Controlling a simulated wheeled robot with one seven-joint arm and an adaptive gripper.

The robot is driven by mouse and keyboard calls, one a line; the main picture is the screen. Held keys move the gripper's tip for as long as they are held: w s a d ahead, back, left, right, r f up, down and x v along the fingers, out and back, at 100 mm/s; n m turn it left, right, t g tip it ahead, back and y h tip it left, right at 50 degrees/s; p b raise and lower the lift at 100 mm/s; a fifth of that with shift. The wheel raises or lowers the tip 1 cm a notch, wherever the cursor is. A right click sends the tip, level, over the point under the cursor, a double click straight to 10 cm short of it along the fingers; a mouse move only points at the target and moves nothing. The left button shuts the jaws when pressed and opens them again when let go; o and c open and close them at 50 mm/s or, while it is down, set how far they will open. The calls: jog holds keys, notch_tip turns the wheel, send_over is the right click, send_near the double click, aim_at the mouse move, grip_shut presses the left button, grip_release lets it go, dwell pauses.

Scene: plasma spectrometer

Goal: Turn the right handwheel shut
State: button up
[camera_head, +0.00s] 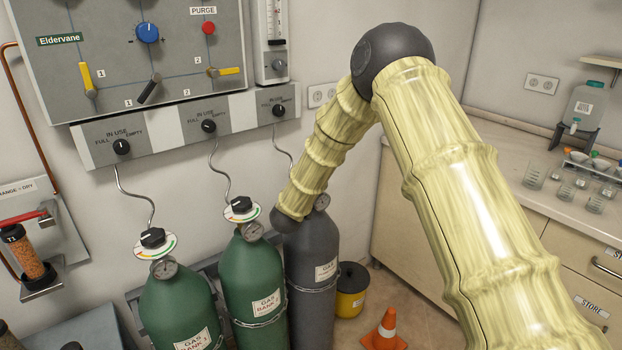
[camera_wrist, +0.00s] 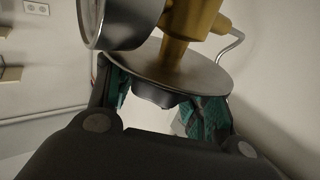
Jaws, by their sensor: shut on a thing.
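The right gas bottle is dark grey (camera_head: 318,262), with its gauge (camera_head: 322,202) showing at the top. My arm hides its handwheel and my gripper in the head view. In the wrist view my gripper (camera_wrist: 165,106) has its teal finger pads either side of a black handwheel knob (camera_wrist: 155,95) and is shut on it. The knob sits against a round plate (camera_wrist: 185,72) on a brass valve stem (camera_wrist: 190,20). A round gauge (camera_wrist: 120,25) is beside the stem. The plate's markings cannot be seen.
Two green bottles (camera_head: 252,275) (camera_head: 178,305) with black handwheels stand to the left, close to the grey one. A control panel (camera_head: 120,50) is on the wall above. A yellow bin (camera_head: 350,300) and an orange cone (camera_head: 386,330) stand on the floor at right.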

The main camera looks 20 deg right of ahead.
jog(key=shift+m+g+h, duration=0.7)
jog(key=shift+m+h, duration=0.1)
jog(key=shift+h, duration=0.2)
jog(key=o, duration=1.1)
jog(key=shift+c, duration=0.2)
jog(key=v, duration=1.2)
jog(key=shift+a, duration=0.15)
jog(key=shift+w, duration=0.2)
